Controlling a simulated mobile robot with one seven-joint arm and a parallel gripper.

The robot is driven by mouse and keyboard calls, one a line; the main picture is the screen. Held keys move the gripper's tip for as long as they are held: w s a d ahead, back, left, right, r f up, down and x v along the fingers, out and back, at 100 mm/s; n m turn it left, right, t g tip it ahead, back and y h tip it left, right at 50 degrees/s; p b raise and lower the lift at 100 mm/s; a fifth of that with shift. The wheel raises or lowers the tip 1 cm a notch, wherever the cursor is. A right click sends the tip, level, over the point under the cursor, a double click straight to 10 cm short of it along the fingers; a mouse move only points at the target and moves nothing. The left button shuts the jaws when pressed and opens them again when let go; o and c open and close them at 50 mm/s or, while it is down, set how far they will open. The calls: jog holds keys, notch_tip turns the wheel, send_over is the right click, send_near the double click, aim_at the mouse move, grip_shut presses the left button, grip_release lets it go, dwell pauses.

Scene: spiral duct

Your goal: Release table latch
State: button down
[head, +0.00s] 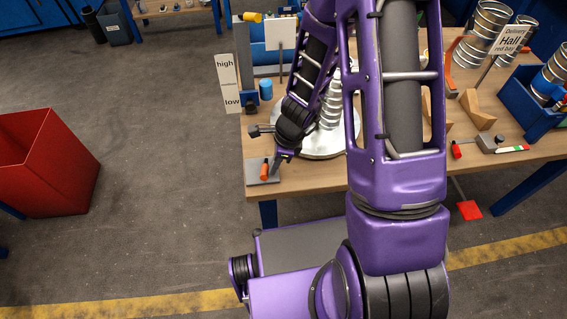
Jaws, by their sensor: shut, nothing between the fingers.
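A small orange upright handle (264,170) stands on a grey plate (254,179) at the front left corner of the wooden table; it looks like the latch, though I cannot be sure. My gripper (279,164) points down just right of this handle, close to it. Its fingers are shut and empty. I cannot tell whether they touch the handle. A round silver turntable (325,143) with a ribbed metal duct (331,108) sits behind my gripper, partly hidden by my arm. A dark knob on a rod (255,131) sticks out left of the turntable.
A "high/low" sign (228,82) and blue cylinder (266,89) stand at the table's left edge. Wooden wedges (478,110), a red-handled clamp (457,149) and a blue bin (522,105) are at right. A red pedal (469,210) lies below. A red bin (45,160) stands left.

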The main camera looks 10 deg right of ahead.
jog(key=shift+a+m, duration=0.4)
jog(key=shift+m, duration=0.3)
jog(key=shift+a, duration=0.45)
